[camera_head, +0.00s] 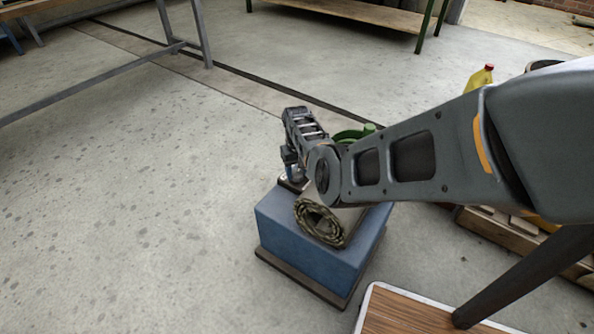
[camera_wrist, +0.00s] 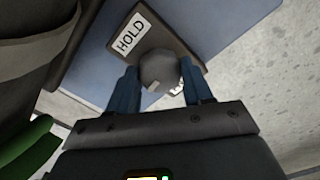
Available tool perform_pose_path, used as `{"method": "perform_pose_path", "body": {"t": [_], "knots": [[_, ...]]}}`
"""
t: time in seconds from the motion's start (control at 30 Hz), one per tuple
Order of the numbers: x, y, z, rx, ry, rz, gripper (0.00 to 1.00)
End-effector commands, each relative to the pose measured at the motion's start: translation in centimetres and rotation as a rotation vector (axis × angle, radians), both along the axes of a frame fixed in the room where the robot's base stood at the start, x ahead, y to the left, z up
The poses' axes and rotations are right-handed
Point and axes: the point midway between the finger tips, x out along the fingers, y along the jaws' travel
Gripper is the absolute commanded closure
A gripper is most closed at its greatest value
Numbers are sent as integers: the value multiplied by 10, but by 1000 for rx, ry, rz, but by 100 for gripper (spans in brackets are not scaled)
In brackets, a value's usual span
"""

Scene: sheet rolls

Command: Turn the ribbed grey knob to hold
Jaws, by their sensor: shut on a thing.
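The grey knob (camera_wrist: 160,70) sits on a dark plate in the wrist view, with a small light mark on its near side. A white label reading HOLD (camera_wrist: 128,36) is beside it on the plate. My gripper (camera_wrist: 163,84) has its two blue fingers on either side of the knob, shut on it. In the head view my gripper (camera_head: 291,160) reaches down at the back left of a blue box (camera_head: 300,248). The knob is hidden there behind my wrist. I cannot make out its ribs.
A rolled camouflage sheet (camera_head: 320,222) lies on top of the blue box, right of my gripper. A green thing (camera_head: 352,134) stands behind. A wood-topped table (camera_head: 395,312) is at the front right.

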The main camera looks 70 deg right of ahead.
Motion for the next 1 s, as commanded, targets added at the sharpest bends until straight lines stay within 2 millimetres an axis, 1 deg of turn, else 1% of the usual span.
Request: {"method": "perform_pose_path", "body": {"t": [1.0], "knots": [[0, 0, 0, 1, -1, -965, 80]]}}
